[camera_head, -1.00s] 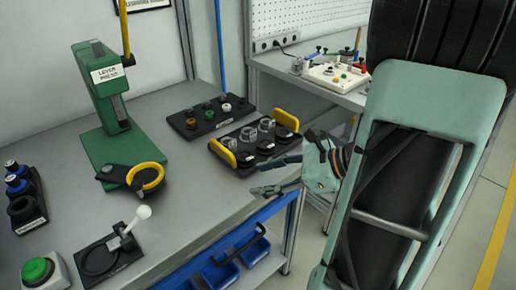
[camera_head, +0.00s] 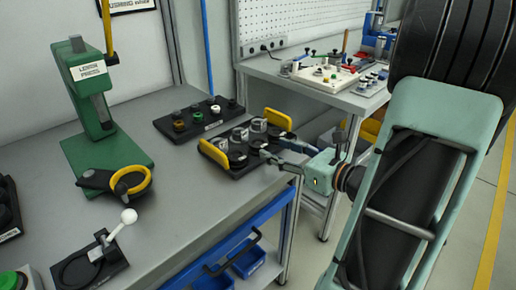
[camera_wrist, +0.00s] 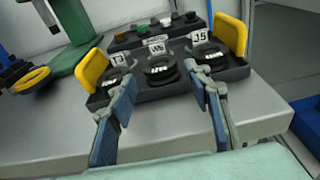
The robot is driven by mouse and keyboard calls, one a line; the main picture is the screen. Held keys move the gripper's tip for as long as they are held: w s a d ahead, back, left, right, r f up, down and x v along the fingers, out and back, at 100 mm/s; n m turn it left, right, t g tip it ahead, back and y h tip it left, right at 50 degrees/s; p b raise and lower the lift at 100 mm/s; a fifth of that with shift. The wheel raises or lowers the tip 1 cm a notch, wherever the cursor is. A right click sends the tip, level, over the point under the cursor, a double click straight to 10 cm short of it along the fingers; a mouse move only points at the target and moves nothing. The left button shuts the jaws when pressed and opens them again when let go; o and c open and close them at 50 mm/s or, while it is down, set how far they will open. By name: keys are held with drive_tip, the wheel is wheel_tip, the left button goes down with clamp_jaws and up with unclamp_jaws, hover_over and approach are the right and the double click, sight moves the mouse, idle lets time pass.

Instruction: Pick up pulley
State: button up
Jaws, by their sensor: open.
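A black tray with yellow end handles (camera_head: 236,172) stands near the table's right front edge. It holds a front row of black round parts, and small labelled holders stand behind them. I cannot tell for sure which part is the pulley. The middle round part (camera_wrist: 161,69) shows between my fingers in the wrist view; others sit at the left (camera_wrist: 116,79) and right (camera_wrist: 209,56). My gripper (camera_head: 276,150) is open and empty at the tray's right front side.
A black rack (camera_head: 193,122) with small coloured pieces stands behind the tray. A green lever press (camera_head: 92,95) and a black-and-yellow ring tool (camera_head: 120,181) are at the left. A white-knobbed lever fixture (camera_head: 95,262) is in front. Bare table (camera_head: 178,205) lies between.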

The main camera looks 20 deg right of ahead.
sight(254, 140)
drive_tip(key=b+x, duration=0.1)
drive_tip(key=x, duration=0.4)
drive_tip(key=shift+w+a, duration=0.1)
drive_tip(key=shift+w, duration=0.05)
drive_tip(key=shift+c, duration=0.4)
drive_tip(key=shift+r, duration=0.1)
drive_tip(key=c, duration=0.9)
drive_tip(key=shift+c, duration=0.2)
